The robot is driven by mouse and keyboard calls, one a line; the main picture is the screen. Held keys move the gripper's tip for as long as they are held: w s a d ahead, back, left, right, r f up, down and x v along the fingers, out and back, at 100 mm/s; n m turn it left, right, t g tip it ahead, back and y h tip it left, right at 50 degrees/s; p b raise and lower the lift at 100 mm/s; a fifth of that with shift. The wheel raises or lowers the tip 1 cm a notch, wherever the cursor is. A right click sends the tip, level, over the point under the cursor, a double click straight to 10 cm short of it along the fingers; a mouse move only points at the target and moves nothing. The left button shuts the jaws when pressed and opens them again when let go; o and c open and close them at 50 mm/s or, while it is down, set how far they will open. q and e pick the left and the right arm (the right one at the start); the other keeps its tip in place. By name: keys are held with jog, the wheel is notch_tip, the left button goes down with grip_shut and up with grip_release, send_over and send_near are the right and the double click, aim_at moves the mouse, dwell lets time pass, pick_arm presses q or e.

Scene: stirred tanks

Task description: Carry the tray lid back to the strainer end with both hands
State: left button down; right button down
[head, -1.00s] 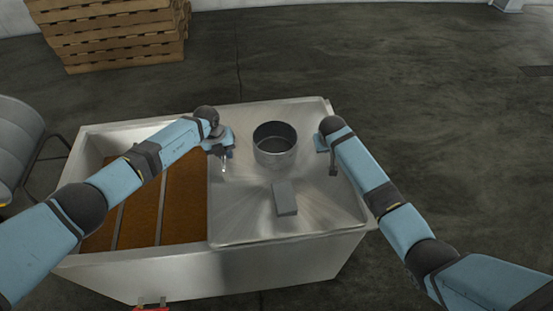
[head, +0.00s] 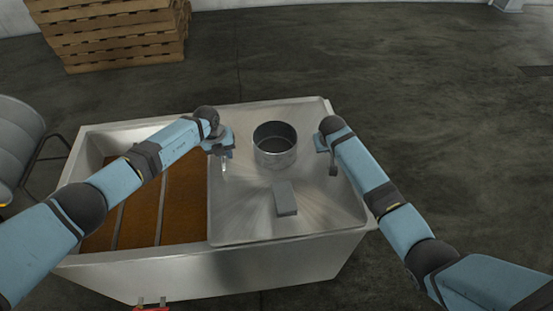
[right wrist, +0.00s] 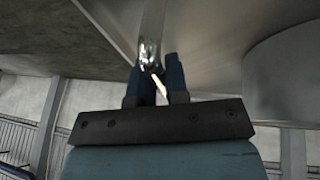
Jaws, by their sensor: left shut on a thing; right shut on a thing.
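The tray lid (head: 240,215) is a brushed-metal sheet lying over the right part of the metal tank in the head view. A round metal strainer ring (head: 275,146) and a small grey block (head: 285,198) stand on its top. My left gripper (head: 226,165) is shut at the lid's left side; what it grips is too small to make out. My right gripper (head: 330,160) is at the lid's right side. In the right wrist view its fingers (right wrist: 158,75) are closed on a shiny metal part of the lid, and the exact grip is partly hidden.
The tank's left part (head: 100,149) is open, with orange-brown contents and thin dividers. Stacked wooden pallets (head: 115,35) stand at the back left. A grey drum (head: 15,145) is at the left edge. A red object (head: 152,308) shows at the bottom. The floor at the right is clear.

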dwell(0.3)
